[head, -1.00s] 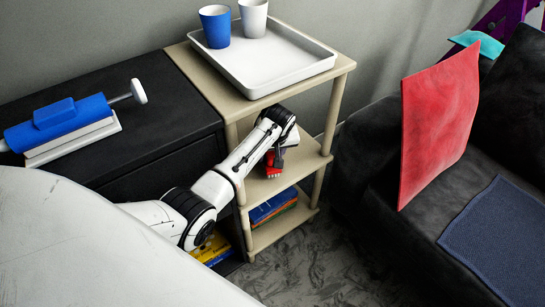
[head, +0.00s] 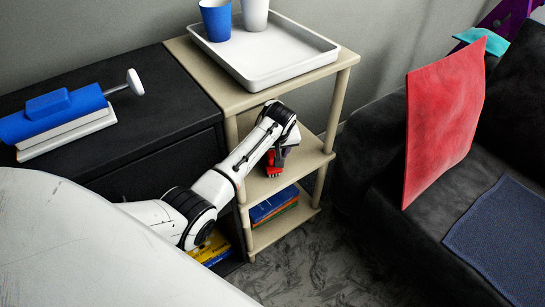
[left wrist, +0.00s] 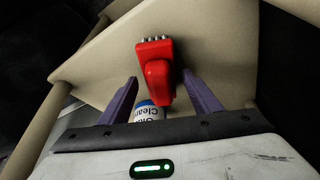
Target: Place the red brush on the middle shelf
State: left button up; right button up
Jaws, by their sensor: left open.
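The red brush (head: 274,164) is at the middle shelf (head: 262,188) of the beige shelf unit, beneath its top board. In the left wrist view the red brush (left wrist: 156,68) shows against the beige shelf board, with small grey bristle tufts at its far end. My left gripper (head: 279,156) reaches into the middle level from the left. In the left wrist view its two purple fingers (left wrist: 160,78) stand apart on either side of the brush's near end, with gaps visible. Whether the brush bears fully on the board is hard to tell. My right gripper is not in view.
A white tray (head: 309,60) with a blue cup (head: 216,20) and a white cup (head: 255,12) stands on top. Books (head: 273,205) lie on the bottom shelf. A labelled container (left wrist: 148,112) shows below the brush. A dark sofa (head: 377,150) stands right.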

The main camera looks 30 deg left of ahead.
pick_arm(q)
jog(key=shift+r, duration=0.45)
jog(key=shift+s+d+r+p, duration=0.25)
jog(key=shift+r+p, duration=0.25)
jog(key=shift+p, duration=0.05)
jog(key=s+d+f+m+t+h+p, duration=0.1)
jog(key=s+d+f+m, duration=0.2)
jog(key=s+d, duration=0.45)
jog(key=s+d+f+m+t+h+p, duration=0.1)
jog(key=s+d+f+m, duration=0.2)
jog(key=s, duration=0.7)
jog(key=s+d+r+m+t+h, duration=0.3)
jog(key=s+d, duration=0.5)
jog(key=s, duration=0.3)
jog(key=shift+s+r+m+t+h, duration=0.3)
jog(key=shift+r+m+h, duration=0.2)
jog(key=shift+r+m, duration=0.55)
jog(key=shift+f, duration=0.2)
